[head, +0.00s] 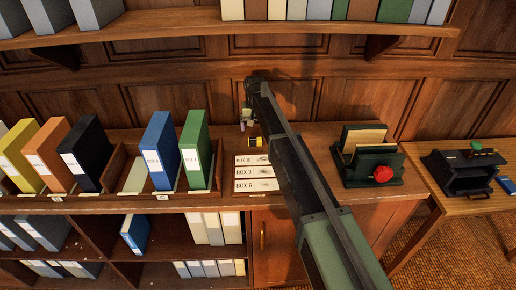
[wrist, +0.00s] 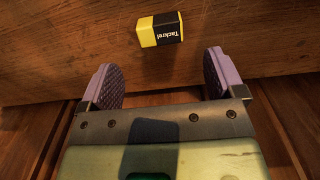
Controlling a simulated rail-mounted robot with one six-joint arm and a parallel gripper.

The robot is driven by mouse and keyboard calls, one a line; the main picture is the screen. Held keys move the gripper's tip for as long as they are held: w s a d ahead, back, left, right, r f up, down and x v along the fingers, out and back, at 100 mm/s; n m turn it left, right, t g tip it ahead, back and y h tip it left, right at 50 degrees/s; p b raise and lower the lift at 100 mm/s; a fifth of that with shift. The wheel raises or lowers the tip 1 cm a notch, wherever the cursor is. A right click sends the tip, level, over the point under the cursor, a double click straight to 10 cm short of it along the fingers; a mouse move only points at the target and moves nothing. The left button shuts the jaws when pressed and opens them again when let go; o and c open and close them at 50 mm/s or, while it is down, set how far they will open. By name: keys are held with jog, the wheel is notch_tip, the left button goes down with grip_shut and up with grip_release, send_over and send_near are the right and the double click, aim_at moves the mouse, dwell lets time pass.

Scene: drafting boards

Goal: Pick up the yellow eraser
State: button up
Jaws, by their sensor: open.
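The yellow eraser (wrist: 146,31) has a black sleeve with white lettering and lies on the wooden cabinet top. It lies beyond my fingertips in the wrist view, a little left of the middle between them. In the head view the eraser (head: 255,141) is small, just above the row of labelled cards. My gripper (wrist: 163,75) is open and empty, its two purple padded fingers wide apart, not touching the eraser. In the head view my gripper (head: 245,118) is small and partly hidden by my arm, close to the eraser.
Labelled cards (head: 257,172) lie in front of the eraser. Blue (head: 158,150) and green (head: 195,150) binders stand in a rack to the left. A dark green letter holder (head: 366,160) with a red object (head: 383,174) stands right of my arm. A wood-panelled wall (head: 190,100) rises behind.

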aim_at(255, 139)
notch_tip(255, 139, down, 8)
jog(key=b, duration=0.6)
jog(key=shift+s+r, duration=0.1)
jog(key=shift+r, duration=0.1)
jog(key=shift+r+p, duration=0.3)
jog(key=c, duration=1.1)
jog(key=shift+r, duration=0.1)
notch_tip(255, 139, up, 20)
jog(key=p, duration=2)
